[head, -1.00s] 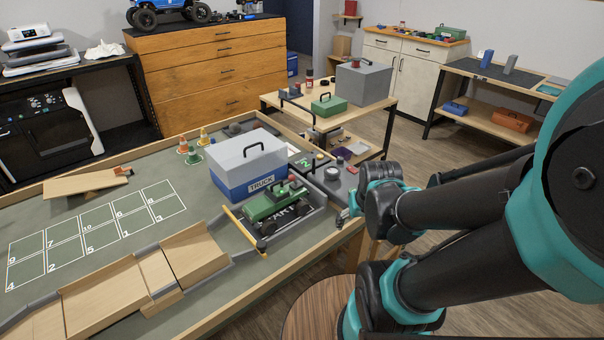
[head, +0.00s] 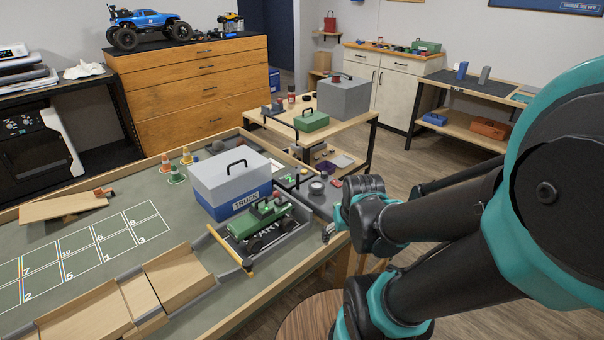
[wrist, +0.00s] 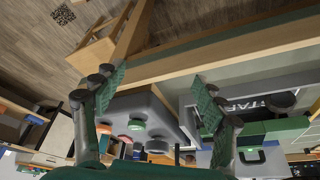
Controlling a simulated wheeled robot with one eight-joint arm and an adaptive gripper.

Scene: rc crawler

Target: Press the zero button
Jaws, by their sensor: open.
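A grey panel (wrist: 148,108) with several round buttons in red, green and grey shows between my fingers in the wrist view. No zero label is readable, so I cannot tell which button is the zero one. In the head view the grey panel (head: 319,203) lies at the table's right edge, partly hidden by my arm. My gripper (wrist: 160,97) is open and empty, with its two green-padded fingers spread apart. In the head view my gripper (head: 329,233) is mostly hidden beside the panel's near end.
A green crawler (head: 262,217) stands in a grey start bay right by the grey-and-blue TRUCK box (head: 222,180). A yellow barrier bar (head: 228,247) lies in front. Wooden ramps (head: 178,278) and a numbered grid fill the table's left. A shelf table (head: 345,140) stands behind.

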